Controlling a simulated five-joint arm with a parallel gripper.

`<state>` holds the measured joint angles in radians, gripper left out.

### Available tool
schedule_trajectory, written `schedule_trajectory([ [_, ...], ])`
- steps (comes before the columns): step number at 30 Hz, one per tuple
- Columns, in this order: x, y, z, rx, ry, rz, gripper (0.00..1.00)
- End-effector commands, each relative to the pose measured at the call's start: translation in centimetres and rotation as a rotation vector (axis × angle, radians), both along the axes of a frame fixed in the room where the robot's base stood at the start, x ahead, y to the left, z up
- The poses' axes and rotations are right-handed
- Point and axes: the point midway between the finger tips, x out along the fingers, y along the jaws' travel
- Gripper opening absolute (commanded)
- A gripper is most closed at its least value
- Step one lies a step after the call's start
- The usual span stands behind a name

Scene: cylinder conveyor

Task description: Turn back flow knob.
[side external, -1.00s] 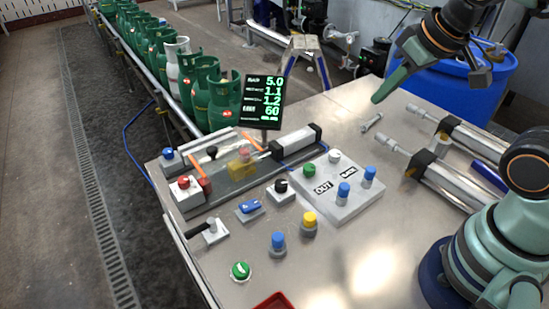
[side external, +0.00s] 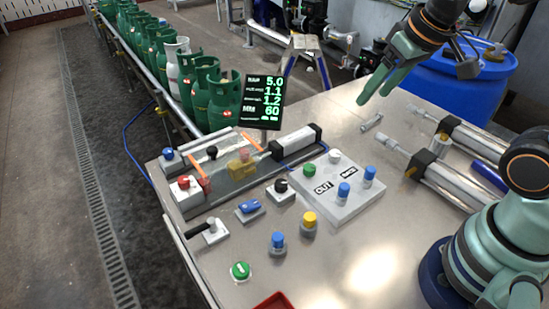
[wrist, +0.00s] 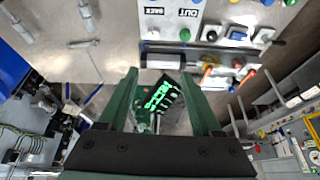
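A grey control panel (side external: 338,205) on the metal bench carries labels OUT and, less clearly, BACK. One blue knob (side external: 344,190) stands beside OUT, and another blue knob (side external: 369,173) stands beside BACK, likely the back flow knob. A green knob (side external: 309,170) and a white knob (side external: 335,155) are on the same panel. The BACK label (wrist: 156,11) shows near the top of the wrist view, with the green knob (wrist: 184,34) below. My gripper (side external: 373,98) is open and empty, up behind the panel and apart from it. Its spread fingers show in the wrist view (wrist: 160,73).
A display (side external: 262,102) stands behind the cylinder rig (side external: 232,168). A yellow knob (side external: 309,223) and a blue knob (side external: 277,243) are in front. Two silver actuators (side external: 450,185) lie at right. A blue drum (side external: 460,95) stands behind the bench.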

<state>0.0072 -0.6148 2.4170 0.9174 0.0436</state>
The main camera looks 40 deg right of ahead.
Motion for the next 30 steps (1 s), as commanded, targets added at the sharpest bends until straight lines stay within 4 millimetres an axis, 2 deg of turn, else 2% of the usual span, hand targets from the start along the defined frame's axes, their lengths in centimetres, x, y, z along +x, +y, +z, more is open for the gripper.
schedule_trajectory([
  [8,4.1,-0.7,-2.6,0.040,0.194,-0.129,0.66],
  [16,7.5,-1.5,-6.6,0.063,0.355,-0.253,0.66],
  [22,8.5,-1.8,-8.5,0.067,0.413,-0.298,0.66],
  [26,8.7,-1.8,-9.2,0.068,0.421,-0.304,0.66],
  [30,8.6,-1.8,-10.8,0.068,0.423,-0.304,0.66],
])
